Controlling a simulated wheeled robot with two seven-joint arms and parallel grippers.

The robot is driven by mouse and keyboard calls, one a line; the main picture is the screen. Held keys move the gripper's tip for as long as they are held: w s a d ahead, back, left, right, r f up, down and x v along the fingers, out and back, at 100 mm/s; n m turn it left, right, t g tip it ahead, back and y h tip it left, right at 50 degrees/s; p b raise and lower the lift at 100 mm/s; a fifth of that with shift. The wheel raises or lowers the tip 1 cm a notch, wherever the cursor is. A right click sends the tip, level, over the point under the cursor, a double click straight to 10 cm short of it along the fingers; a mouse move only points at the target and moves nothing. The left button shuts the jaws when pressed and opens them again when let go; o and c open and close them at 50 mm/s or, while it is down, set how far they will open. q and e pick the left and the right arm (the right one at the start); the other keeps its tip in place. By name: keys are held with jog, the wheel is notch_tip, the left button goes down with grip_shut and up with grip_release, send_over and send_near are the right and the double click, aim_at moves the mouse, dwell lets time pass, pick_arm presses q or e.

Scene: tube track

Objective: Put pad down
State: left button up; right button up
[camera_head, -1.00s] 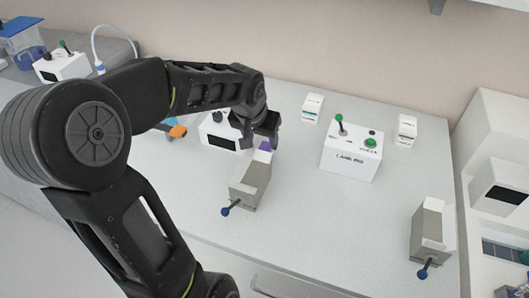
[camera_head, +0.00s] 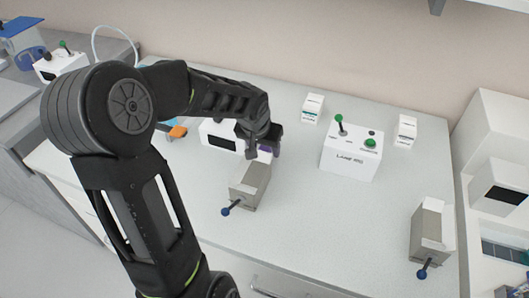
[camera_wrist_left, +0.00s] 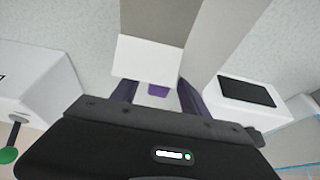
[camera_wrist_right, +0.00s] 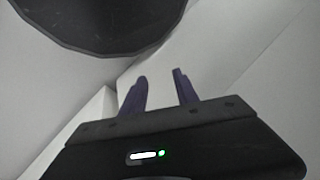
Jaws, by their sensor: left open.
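My left gripper (camera_head: 266,149) is at the back end of a grey block-shaped device (camera_head: 250,187) with a blue-knobbed lever (camera_head: 231,207). In the left wrist view my left gripper (camera_wrist_left: 157,92) is open, with its purple fingers spread near the device's white end face (camera_wrist_left: 148,60). A small purple patch (camera_wrist_left: 158,89) shows between the fingers; I cannot tell whether it is the pad. In the right wrist view my right gripper (camera_wrist_right: 162,88) has its fingers apart with nothing between them. It is not in the head view.
A white box with green controls (camera_head: 350,157) stands right of my left gripper, and another white box (camera_head: 218,138) left of it. A second grey device (camera_head: 430,232) is at the right. Two small white cartons (camera_head: 312,108) (camera_head: 405,130) stand behind. The middle of the bench (camera_head: 320,215) is clear.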

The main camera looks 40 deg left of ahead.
dwell(0.4)
pick_arm(q)
grip_shut()
dwell(0.4)
